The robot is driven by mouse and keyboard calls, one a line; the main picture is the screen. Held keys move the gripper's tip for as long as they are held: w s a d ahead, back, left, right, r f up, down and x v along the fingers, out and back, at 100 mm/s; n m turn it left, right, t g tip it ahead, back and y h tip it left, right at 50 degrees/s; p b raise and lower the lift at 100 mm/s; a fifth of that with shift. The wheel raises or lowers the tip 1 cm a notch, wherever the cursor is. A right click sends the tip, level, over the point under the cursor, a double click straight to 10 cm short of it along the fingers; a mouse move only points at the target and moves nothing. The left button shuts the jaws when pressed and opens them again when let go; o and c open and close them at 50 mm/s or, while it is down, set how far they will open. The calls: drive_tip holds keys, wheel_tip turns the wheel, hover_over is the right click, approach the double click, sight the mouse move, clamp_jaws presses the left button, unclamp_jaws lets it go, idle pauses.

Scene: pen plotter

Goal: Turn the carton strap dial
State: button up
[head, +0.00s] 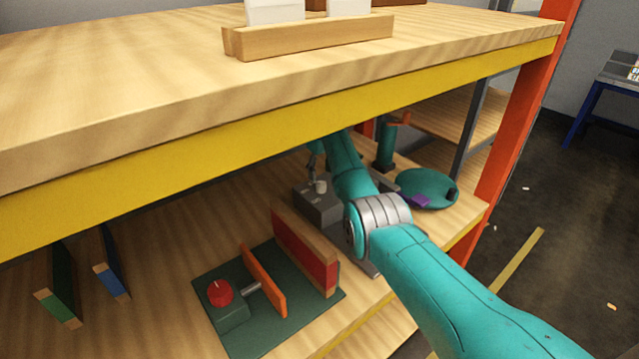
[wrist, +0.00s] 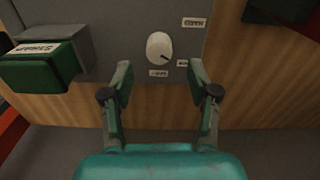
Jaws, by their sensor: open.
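The dial is a round white knob (wrist: 159,46) with a dark pointer mark, set on a grey panel (wrist: 120,35). The pointer faces the lower right, toward a small white label (wrist: 182,63). In the head view a pale knob (head: 320,186) shows on top of a grey box (head: 317,207) on the lower shelf, beside my arm. My gripper (wrist: 159,76) is open and empty. Its two fingertips are at either side, just below the knob in the wrist view, and apart from it. In the head view my arm reaches under the upper shelf; its fingers are not clear there.
A green block with a label (wrist: 40,65) is left of the panel in the wrist view. The head view shows a red knob (head: 220,292) on a green base, upright boards (head: 307,250), a teal round tray (head: 428,189) and the upper shelf's yellow edge (head: 270,130) above my arm.

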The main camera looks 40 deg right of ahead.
sight(321, 183)
drive_tip(key=shift+f, duration=2.55)
clamp_jaws()
